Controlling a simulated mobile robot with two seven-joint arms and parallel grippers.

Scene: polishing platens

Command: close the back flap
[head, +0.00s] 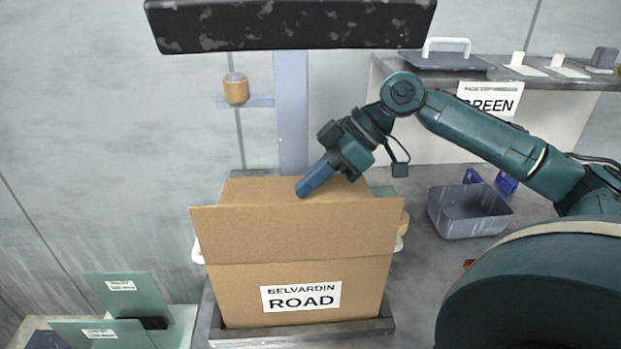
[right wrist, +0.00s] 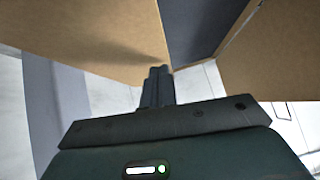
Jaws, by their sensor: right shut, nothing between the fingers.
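A brown cardboard box (head: 230,295) labelled BELVARDIN ROAD stands in a grey tray in the head view. A wide front flap (head: 290,235) covers the upper part of its front. Behind this flap's upper edge, a cardboard panel that looks like the back flap (head: 250,189) shows; its exact angle is hard to tell. My right gripper (head: 302,192) is shut and empty, its blue fingertips over this panel; contact is unclear. In the right wrist view, the shut fingers (right wrist: 158,84) are close to a cardboard panel (right wrist: 95,38), with a dark gap beside it. My left gripper is out of view.
The grey tray (head: 305,336) surrounds the box's base. A pale post (head: 291,110) rises behind the box under a dark overhead bar (head: 290,25). A grey bin (head: 468,213) stands to the right, and green labelled panels (head: 125,295) to the left. A side table (head: 540,82) is at the back right.

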